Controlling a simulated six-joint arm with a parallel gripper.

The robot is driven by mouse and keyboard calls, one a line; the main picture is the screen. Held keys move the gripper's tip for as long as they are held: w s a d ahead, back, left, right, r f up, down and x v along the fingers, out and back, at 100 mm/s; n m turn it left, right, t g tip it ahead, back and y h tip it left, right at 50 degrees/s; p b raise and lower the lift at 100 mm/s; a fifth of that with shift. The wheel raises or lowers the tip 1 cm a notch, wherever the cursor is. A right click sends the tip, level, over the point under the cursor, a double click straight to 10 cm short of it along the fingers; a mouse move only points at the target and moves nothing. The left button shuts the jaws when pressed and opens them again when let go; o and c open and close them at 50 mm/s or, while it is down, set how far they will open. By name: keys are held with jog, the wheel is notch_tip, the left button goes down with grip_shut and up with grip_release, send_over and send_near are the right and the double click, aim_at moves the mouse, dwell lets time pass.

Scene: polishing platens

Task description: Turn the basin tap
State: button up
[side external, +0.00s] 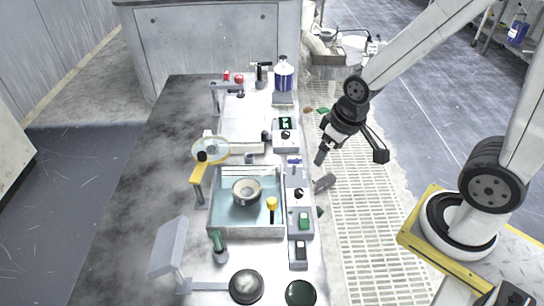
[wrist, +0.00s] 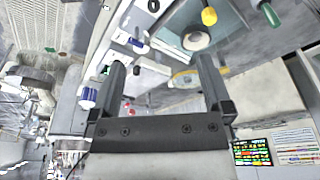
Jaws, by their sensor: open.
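A pale teal basin (side external: 222,222) stands on the bench with a round metal dish (side external: 246,192) inside. A small blue-topped fitting (side external: 294,162) is at its back right edge; I cannot tell whether it is the basin tap. A yellow knob (side external: 272,204) stands at the basin's right side and also shows in the wrist view (wrist: 209,16). My gripper (side external: 350,156) is in the air to the right of the bench, behind and right of the basin. In the wrist view its two fingers (wrist: 162,80) are apart with nothing held between them.
Control boxes with knobs (side external: 299,194) line the basin's right side. A green-handled part (side external: 217,243) and a dark disc (side external: 246,286) are in front. The bench's left side is clear.

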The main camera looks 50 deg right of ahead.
jog(key=m+g+y, duration=0.3)
jog(key=m+g, duration=0.3)
jog(key=m, duration=0.3)
send_over(294, 167)
jog(key=w+d, duration=0.3)
notch_tip(294, 167, down, 11)
jog(key=shift+s, duration=0.1)
jog(key=shift+x, duration=3.75)
jog(key=shift+c, duration=0.2)
jog(key=c, duration=1.2)
jog(key=shift+c, duration=0.2)
